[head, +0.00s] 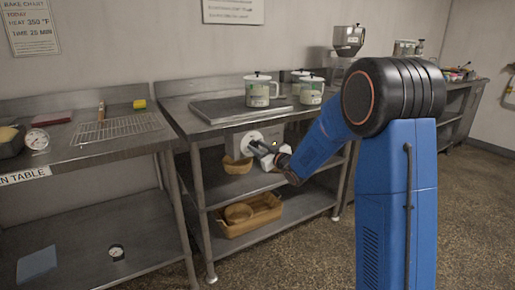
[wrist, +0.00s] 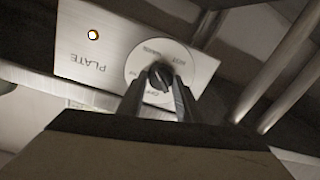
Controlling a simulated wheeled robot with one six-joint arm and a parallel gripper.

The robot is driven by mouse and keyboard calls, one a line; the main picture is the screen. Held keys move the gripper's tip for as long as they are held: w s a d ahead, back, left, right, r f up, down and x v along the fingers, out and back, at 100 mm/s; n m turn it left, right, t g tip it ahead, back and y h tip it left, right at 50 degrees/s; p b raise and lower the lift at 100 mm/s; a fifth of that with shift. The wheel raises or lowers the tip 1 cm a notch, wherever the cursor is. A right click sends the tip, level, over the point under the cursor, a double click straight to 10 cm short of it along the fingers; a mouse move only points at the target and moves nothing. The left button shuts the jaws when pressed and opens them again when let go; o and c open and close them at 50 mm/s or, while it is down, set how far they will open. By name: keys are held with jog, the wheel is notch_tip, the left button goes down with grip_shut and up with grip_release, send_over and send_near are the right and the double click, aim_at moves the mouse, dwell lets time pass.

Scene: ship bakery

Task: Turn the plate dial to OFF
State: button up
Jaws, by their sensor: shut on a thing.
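The plate dial (wrist: 160,74) is a dark knob on a round pale scale, set in a panel (wrist: 90,50) marked PLATE. In the wrist view the lettering appears upside down, with HOT and WARM above the knob and small lettering, partly hidden, below it. A small yellow-white lamp (wrist: 93,35) on the panel looks lit. My gripper (wrist: 160,88) is shut on the knob, one finger on each side. I cannot tell which mark the knob points to. In the head view my gripper (head: 259,150) reaches the panel box (head: 245,140) under the hot plate (head: 228,109).
Several enamel pots (head: 262,92) stand on and behind the hot plate. A table leg (head: 203,235) stands at the front. A second steel table (head: 85,150) is at the left.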

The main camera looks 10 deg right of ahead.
jog(key=n, duration=0.7)
jog(key=shift+a, duration=0.1)
jog(key=n, duration=0.3)
jog(key=shift+a+h, duration=0.1)
jog(key=shift+h, duration=0.3)
jog(key=n, duration=1)
jog(key=n+h, duration=0.1)
jog(key=n, duration=0.3)
jog(key=shift+s+f+n, duration=0.15)
jog(key=shift+f+n, duration=0.2)
jog(key=shift+n, duration=0.05)
jog(key=o, duration=1)
jog(key=shift+o, duration=0.2)
